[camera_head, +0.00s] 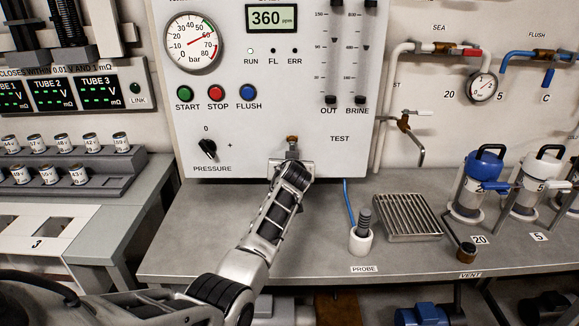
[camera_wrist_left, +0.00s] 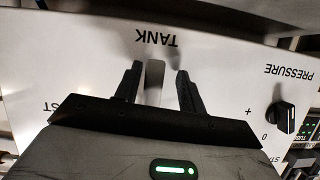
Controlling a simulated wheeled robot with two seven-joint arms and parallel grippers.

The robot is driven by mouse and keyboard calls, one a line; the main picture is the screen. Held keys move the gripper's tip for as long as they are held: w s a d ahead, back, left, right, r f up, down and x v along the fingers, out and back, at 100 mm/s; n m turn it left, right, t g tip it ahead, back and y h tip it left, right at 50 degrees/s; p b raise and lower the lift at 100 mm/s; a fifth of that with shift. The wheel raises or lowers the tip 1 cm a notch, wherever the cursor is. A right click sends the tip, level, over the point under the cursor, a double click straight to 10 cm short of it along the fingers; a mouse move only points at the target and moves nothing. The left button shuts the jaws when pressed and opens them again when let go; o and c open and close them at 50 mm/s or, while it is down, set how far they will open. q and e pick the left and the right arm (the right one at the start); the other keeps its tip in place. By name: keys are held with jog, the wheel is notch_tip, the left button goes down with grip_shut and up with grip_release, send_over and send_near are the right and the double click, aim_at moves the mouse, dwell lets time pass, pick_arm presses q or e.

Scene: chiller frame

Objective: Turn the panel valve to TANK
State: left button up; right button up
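My left gripper (camera_head: 291,158) is at the lower part of the white panel (camera_head: 345,165). In the left wrist view the gripper (camera_wrist_left: 158,88) has its two dark fingers apart. A light grey valve lever (camera_wrist_left: 154,82) stands between them, with a visible gap on each side. The word TANK (camera_wrist_left: 160,38) is upside down beyond the fingertips. A small brass part (camera_head: 292,140) shows just above the gripper in the head view. The gripper hides most of the valve there, and the TEST label (camera_head: 340,138) is to its right. My right gripper is not in view.
The black pressure knob (camera_head: 208,148) is left of the valve, below the START, STOP and FLUSH buttons (camera_head: 216,93). A probe in a white holder (camera_head: 361,243) and a metal grate (camera_head: 408,217) are on the grey bench at right. The bench in front of the panel is otherwise clear.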

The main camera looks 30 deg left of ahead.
pick_arm(q)
jog(key=v, duration=1.6)
jog(key=shift+a, duration=0.15)
